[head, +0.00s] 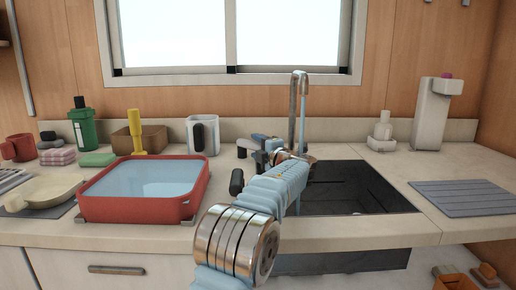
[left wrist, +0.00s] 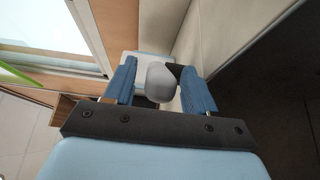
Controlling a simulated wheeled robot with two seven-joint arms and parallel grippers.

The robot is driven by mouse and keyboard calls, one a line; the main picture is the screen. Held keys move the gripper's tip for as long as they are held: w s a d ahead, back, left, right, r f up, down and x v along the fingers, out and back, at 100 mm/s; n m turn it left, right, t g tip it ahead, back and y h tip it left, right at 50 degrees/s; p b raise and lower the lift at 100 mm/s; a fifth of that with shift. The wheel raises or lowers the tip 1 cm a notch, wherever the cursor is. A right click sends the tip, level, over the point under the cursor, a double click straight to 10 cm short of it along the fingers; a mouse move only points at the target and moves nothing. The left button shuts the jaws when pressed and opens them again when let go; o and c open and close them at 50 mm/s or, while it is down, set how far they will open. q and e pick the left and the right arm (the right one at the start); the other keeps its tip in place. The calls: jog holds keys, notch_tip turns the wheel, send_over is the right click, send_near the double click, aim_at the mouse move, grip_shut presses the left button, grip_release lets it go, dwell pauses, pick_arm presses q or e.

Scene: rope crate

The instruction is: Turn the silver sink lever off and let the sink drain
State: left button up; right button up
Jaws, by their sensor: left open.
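The tall metal faucet (head: 293,105) stands behind the dark sink (head: 345,190). A pale blue stream of water (head: 304,112) seems to fall from its spout; my left arm hides where it lands. My left gripper (head: 262,150) is at the counter just left of the faucet base, open. A grey rounded piece with a dark part, which looks like the lever, sits beside the fingers (head: 245,143). In the left wrist view, this grey piece (left wrist: 160,82) shows between the open fingers of my left gripper (left wrist: 160,85). I cannot tell whether they touch it. My right gripper is out of view.
A red basin of water (head: 140,210) stands left of my arm. A white pitcher (head: 203,135), brown box (head: 150,138) and green bottle (head: 82,125) stand behind it. A white dispenser (head: 432,115), soap bottle (head: 382,130) and grey mat (head: 463,195) are right of the sink.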

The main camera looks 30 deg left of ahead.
pick_arm(q)
jog(key=b+v, duration=0.1)
jog(key=v, duration=1.2)
jog(key=shift+s+d, duration=0.15)
jog(key=shift+d, duration=0.1)
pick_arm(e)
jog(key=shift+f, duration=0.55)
pick_arm(q)
jog(key=shift+r, duration=0.1)
